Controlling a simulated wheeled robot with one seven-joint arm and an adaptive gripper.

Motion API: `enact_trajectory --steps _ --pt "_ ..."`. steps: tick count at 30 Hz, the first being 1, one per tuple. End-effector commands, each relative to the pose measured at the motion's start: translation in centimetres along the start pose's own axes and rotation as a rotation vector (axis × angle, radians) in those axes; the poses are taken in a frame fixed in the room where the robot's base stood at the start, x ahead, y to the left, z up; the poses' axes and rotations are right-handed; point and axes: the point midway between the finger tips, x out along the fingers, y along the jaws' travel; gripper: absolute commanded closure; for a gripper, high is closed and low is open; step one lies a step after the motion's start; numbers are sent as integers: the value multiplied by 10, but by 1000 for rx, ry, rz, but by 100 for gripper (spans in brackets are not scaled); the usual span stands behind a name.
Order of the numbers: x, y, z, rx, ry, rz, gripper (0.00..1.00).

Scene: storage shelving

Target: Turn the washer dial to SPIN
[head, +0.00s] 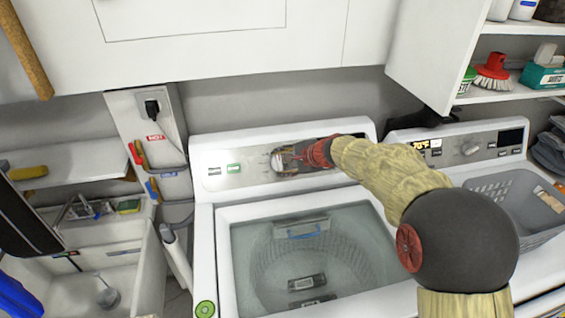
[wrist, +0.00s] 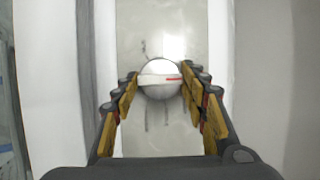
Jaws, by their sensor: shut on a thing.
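The washer dial (wrist: 155,88) is a round silver knob with a pale grip bar across it and a red mark pointing right in the wrist view. My gripper (wrist: 158,88) has its yellow-padded fingers on either side of the dial and is shut on it. In the head view, my gripper (head: 285,160) is at the control panel (head: 215,160) of the left washer (head: 205,240), and its fingers cover most of the dial. Short dark marks show on the panel around the dial, but the SPIN label cannot be read.
The washer's clear lid (head: 255,285) lies below the panel. A second machine with its own knob (head: 470,149) and a grey basket (head: 510,205) stands at right. White cabinets (head: 220,40) hang above. A sink (head: 90,255) is at left.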

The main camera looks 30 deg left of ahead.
Motion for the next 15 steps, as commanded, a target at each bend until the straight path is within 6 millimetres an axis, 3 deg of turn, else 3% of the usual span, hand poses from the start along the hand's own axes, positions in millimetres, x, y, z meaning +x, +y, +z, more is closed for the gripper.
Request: enact_trajectory --steps 15 --pt "-1 -5 2 -320 -3 136 82"
